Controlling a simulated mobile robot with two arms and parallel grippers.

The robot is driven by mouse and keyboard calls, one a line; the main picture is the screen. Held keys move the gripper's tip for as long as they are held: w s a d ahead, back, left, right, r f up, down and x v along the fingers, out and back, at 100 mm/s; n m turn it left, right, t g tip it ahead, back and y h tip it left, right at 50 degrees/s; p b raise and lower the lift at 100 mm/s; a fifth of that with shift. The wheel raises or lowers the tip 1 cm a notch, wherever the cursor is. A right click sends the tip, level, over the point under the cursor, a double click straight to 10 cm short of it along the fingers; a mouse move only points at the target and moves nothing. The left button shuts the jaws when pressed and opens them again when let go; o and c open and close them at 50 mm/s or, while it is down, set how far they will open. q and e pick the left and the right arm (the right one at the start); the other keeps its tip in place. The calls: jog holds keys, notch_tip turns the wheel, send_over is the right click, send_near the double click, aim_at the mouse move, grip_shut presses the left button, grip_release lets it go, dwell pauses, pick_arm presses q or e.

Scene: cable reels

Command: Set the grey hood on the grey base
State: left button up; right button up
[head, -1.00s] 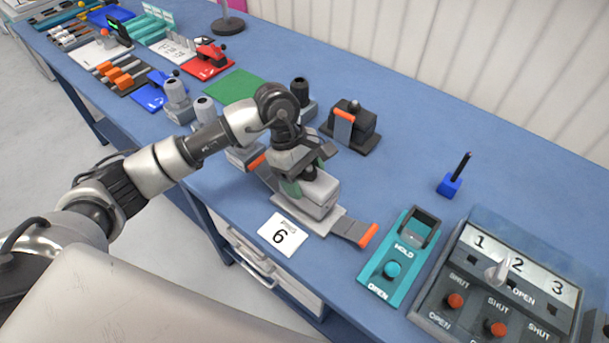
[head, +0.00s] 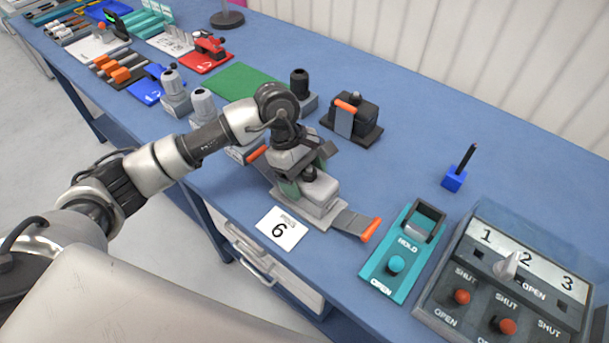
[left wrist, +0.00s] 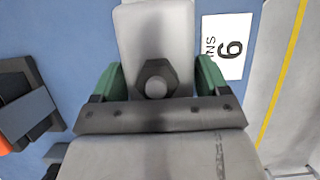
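The grey hood (head: 320,192) is a light grey block with a dark knob (left wrist: 155,82) on top. It sits on the grey base (head: 283,207), a flat light plate near the table's front edge, and looks level. Hinged grey straps with orange ends lie spread out at both sides of the base, the right one (head: 358,223) in clear view. My left gripper (head: 306,174) is just above the hood. Its green fingers stand either side of the knob with gaps, so it is open; they also show in the left wrist view (left wrist: 156,80). My right gripper is not in view.
A "6" card (head: 282,229) lies in front of the base. A dark box with an orange-ended strap (head: 352,117) stands behind. A teal hold/open device (head: 402,255) and a switch panel (head: 505,275) are at the right. Grey bottle-like parts (head: 203,107) stand to the left.

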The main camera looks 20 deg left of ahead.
pick_arm(q)
jog(key=o, duration=0.3)
jog(key=shift+o, duration=0.2)
jog(key=b+v, duration=0.2)
jog(key=v, duration=0.7)
jog(key=shift+w+a+r, duration=0.1)
jog(key=shift+r, duration=0.15)
jog(key=shift+a+r, duration=0.2)
jog(key=shift+r, duration=0.4)
jog(key=shift+f, duration=0.1)
